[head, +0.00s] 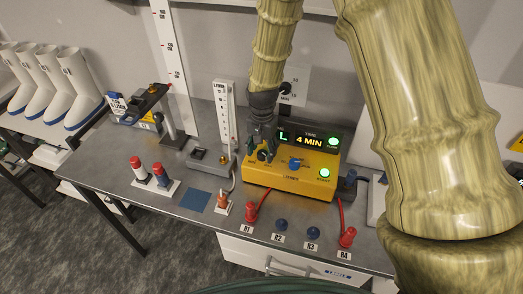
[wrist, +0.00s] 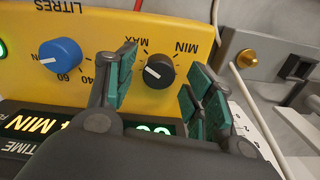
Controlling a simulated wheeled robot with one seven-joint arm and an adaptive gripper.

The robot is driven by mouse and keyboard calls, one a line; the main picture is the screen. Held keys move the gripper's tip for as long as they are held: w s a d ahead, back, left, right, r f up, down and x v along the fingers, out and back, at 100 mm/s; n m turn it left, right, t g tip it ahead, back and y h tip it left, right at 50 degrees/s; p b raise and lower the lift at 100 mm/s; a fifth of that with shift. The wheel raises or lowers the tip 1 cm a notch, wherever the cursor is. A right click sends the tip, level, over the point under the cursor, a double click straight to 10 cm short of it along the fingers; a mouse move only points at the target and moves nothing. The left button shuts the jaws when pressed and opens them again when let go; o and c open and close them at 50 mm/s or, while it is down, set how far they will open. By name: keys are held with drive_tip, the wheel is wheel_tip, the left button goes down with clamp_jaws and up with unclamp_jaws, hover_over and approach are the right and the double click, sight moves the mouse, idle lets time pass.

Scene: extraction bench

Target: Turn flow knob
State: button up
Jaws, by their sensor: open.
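The black knob (wrist: 158,72) with a white pointer line sits on a yellow control box (head: 288,188), between MIN and MAX marks. Its pointer is angled toward the upper left in the wrist view. No name label for it is readable. My gripper (wrist: 162,68) is open, with one green-padded finger on each side of the knob and visible gaps between pads and knob. In the head view my gripper (head: 262,140) comes down over the left part of the box and partly hides the knob.
A blue knob (wrist: 61,55) marked LITRES is beside the black one; it also shows in the head view (head: 295,163). Behind the knobs stands a display (head: 310,141) reading 4 MIN. Lit green buttons (head: 325,173) are at right. Red plugs (head: 251,212) stand in front.

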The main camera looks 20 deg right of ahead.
sight(262, 153)
wheel_tip(262, 153, up, 12)
drive_tip(key=shift+f, duration=0.25)
idle(0.5)
